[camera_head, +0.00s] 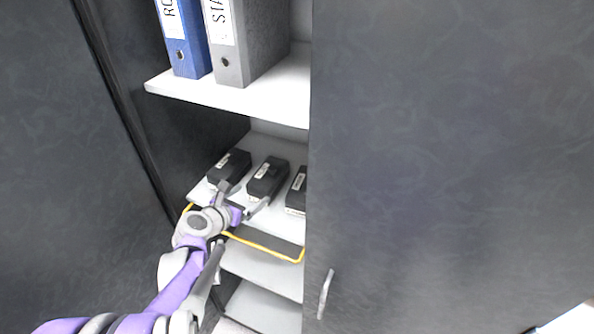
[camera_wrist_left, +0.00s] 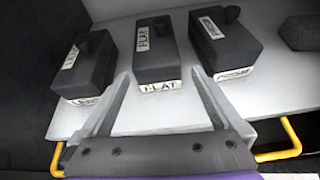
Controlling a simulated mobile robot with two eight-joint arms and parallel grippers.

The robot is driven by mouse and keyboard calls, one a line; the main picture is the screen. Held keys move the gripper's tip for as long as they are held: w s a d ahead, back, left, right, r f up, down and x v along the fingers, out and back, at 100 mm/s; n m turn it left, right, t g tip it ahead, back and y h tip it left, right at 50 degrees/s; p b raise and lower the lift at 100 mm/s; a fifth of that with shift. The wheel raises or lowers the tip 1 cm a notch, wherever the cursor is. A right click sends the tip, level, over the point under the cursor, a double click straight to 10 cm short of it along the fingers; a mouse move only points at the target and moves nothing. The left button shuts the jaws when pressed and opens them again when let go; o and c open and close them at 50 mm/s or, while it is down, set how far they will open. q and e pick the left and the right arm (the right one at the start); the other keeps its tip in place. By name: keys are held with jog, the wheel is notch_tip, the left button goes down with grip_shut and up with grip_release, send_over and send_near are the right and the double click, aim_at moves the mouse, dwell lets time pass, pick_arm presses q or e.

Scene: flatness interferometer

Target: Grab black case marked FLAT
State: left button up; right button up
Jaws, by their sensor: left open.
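The black case marked FLAT (camera_wrist_left: 158,58) stands on a light shelf in the left wrist view, between two other black cases. It has a dark knob on top and white labels on its top and front. It appears to be the middle case (camera_head: 268,178) in the head view, where its label is too small to read. My left gripper (camera_head: 243,195) is open and empty at the shelf front. In the left wrist view its fingers (camera_wrist_left: 161,82) point toward the FLAT case, one to each side of its front end. My right gripper is not in view.
Similar black cases stand left (camera_wrist_left: 84,68) and right (camera_wrist_left: 226,42) of it. A yellow rail (camera_head: 262,249) runs along the shelf front. A closed dark door (camera_head: 450,160) covers the cabinet's right part. Blue (camera_head: 184,38) and grey (camera_head: 245,50) binders stand on the shelf above.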

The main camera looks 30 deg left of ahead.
aim_at(268, 178)
pick_arm(q)
jog(key=shift+w+a+n, duration=0.35)
jog(key=shift+w+n, duration=0.05)
jog(key=shift+w, duration=0.4)
jog(key=x, duration=1.1)
jog(key=shift+w+r+p, duration=0.15)
jog(key=shift+p, duration=0.2)
jog(key=shift+a, duration=0.1)
grip_shut()
